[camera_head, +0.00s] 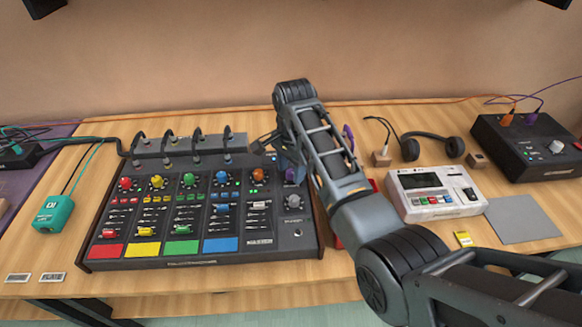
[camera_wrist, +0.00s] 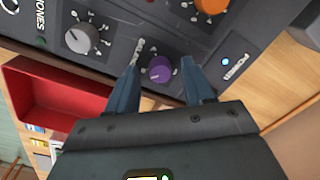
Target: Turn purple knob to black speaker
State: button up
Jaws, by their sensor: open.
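The purple knob (camera_wrist: 160,70) sits on the dark mixer panel, with small white marks beside it that are too small to read. In the head view a little of the purple knob (camera_head: 291,175) shows at the mixer's right side, beside my arm. My gripper (camera_wrist: 162,65) is open, with one finger on each side of the knob in the wrist view. Whether the fingers touch it is not clear. The mixer (camera_head: 215,262) stands on the wooden table. I cannot make out which mark is the black speaker.
In the wrist view a grey knob (camera_wrist: 81,38) and an orange knob (camera_wrist: 211,5) are near the purple one, and a red tray (camera_wrist: 62,92) lies beside the mixer. A white device (camera_head: 436,212), headphones (camera_head: 431,145) and a black box (camera_head: 525,150) stand to the right.

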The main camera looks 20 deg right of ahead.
aim_at(292, 173)
notch_tip(292, 173, up, 8)
jog(key=shift+s+f+b, duration=0.15)
jog(key=shift+b, duration=0.3)
dwell(0.3)
